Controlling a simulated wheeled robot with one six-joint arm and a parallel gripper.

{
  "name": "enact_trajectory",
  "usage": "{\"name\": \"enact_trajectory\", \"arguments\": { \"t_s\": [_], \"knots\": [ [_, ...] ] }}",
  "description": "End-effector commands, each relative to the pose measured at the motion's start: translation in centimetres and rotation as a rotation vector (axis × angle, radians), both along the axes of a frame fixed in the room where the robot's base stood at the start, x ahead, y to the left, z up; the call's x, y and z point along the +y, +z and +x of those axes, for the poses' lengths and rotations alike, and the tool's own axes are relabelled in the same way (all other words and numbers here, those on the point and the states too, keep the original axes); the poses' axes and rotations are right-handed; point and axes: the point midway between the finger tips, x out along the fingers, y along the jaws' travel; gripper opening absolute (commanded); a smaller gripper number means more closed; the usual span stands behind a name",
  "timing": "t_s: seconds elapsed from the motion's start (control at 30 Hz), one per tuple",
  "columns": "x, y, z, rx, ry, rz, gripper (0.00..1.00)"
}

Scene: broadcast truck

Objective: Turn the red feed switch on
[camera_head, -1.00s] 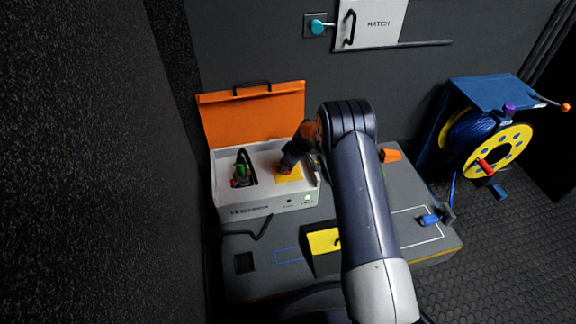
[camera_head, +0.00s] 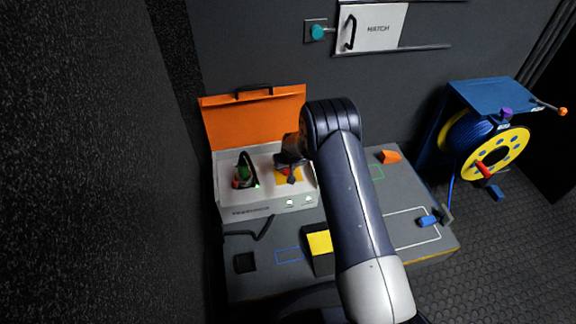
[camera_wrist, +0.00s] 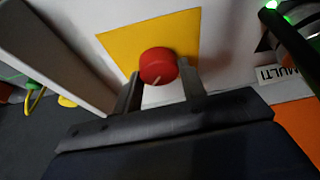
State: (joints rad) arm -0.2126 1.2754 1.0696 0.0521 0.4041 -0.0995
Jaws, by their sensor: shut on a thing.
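Some red shows below the gripper there, and the rest of the knob is hidden.
A green and black plug (camera_head: 243,174) stands in the box's left part, with a green light beside it. A yellow-topped block (camera_head: 319,243) and an orange piece (camera_head: 389,156) are on the grey bench. A blue cable reel (camera_head: 487,147) is at right, and a hatch (camera_head: 372,27) is on the wall.

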Motion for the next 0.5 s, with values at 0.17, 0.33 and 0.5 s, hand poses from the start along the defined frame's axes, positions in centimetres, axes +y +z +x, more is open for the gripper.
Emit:
{"name": "enact_trajectory", "arguments": {
  "t_s": [0.17, 0.33, 0.5],
  "knots": [
    [0.02, 0.0, -0.05, 0.002, -0.043, 0.0, 0.16],
    [0.03, -0.04, -0.06, 0.002, -0.06, 0.001, 0.16],
    [0.01, -0.05, -0.06, 0.002, -0.065, 0.002, 0.16]
  ]
}}
